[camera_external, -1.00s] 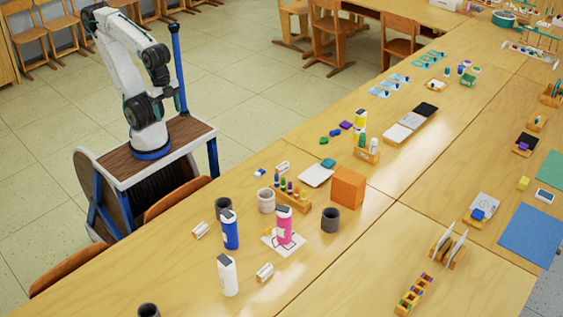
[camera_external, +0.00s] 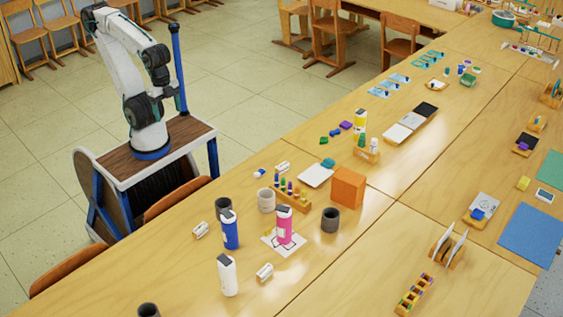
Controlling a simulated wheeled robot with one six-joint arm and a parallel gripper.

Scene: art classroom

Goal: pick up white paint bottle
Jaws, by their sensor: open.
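The white paint bottle (camera_external: 228,277) stands upright on the near table, with a dark cap. A blue bottle (camera_external: 230,232) stands behind it, and a pink bottle (camera_external: 284,226) stands on a white sheet to its right. My gripper (camera_external: 172,90) is small in the picture, at the end of my folded arm. It is open and empty, above my base and well away from the table's bottles.
White rolls (camera_external: 265,272) lie near the white bottle. A chair (camera_external: 175,198) stands between my base and the table.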

